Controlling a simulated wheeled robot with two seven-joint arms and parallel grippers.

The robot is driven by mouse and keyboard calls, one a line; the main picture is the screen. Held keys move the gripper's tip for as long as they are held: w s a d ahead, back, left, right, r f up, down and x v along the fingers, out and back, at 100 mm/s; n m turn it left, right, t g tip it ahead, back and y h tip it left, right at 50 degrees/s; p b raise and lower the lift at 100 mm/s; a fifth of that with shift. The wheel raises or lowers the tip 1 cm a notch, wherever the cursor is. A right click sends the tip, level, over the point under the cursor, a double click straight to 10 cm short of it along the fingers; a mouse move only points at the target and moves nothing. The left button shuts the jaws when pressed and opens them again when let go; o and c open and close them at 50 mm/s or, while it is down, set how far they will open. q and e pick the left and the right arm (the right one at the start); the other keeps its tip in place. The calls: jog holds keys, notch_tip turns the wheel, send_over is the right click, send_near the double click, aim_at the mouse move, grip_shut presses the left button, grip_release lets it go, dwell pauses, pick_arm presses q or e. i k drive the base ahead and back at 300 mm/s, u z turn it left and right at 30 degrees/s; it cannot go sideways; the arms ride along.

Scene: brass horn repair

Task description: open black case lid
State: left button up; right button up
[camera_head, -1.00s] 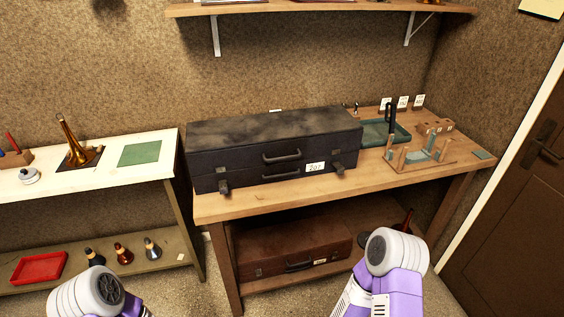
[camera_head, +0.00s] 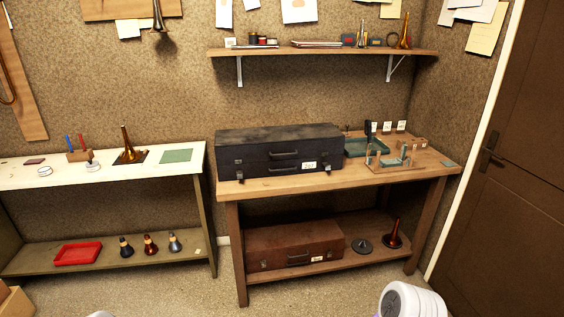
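The black case (camera_head: 250,160) lies on the wooden bench (camera_head: 350,184) with its lid shut. Its front faces me, with two handles, latches at either end and a white number tag at the right. In the head view, only a rounded white part of my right arm shows at the bottom right edge, and a small sliver of my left arm shows at the bottom left. Both grippers are out of the picture, and nothing of mine touches the case.
A brown case (camera_head: 293,247) lies on the bench's lower shelf. A green tray (camera_head: 367,147) and a wooden stand (camera_head: 398,162) are right of the black case. A wall shelf (camera_head: 320,52) hangs above. A white table (camera_head: 85,175) stands left, a brown door (camera_head: 505,190) right.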

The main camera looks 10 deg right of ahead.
aim_at(240, 146)
jog(key=u, duration=0.85)
jog(key=i, duration=1.6)
jog(key=z, duration=0.45)
